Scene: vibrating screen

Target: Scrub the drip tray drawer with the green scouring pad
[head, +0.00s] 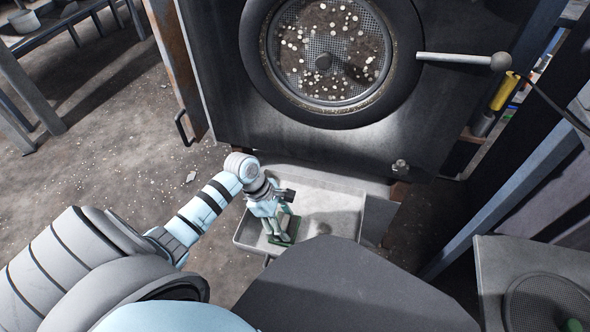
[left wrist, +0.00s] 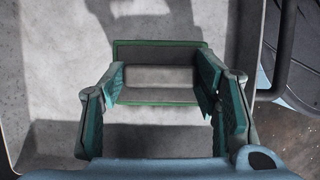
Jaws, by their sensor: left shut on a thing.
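The drip tray drawer (head: 340,207) is a shallow pale grey tray pulled out below the dark screen housing. Its floor also fills much of the left wrist view (left wrist: 62,70). My left gripper (head: 281,226) reaches down into the tray's left part. It is shut on the scouring pad (head: 291,230), a green-edged rectangle with a grey grip block on top. In the left wrist view the pad (left wrist: 155,97) lies between the two fingers (left wrist: 160,90), over the tray floor. Whether the pad touches the floor cannot be told. My right gripper is not in view.
The round screen (head: 330,50) with pale bits on its mesh sits in the housing above the tray. A lever with a round knob (head: 460,60) sticks out to its right. A rusty door (head: 180,65) with a handle stands open at left. Bare dirt floor lies left.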

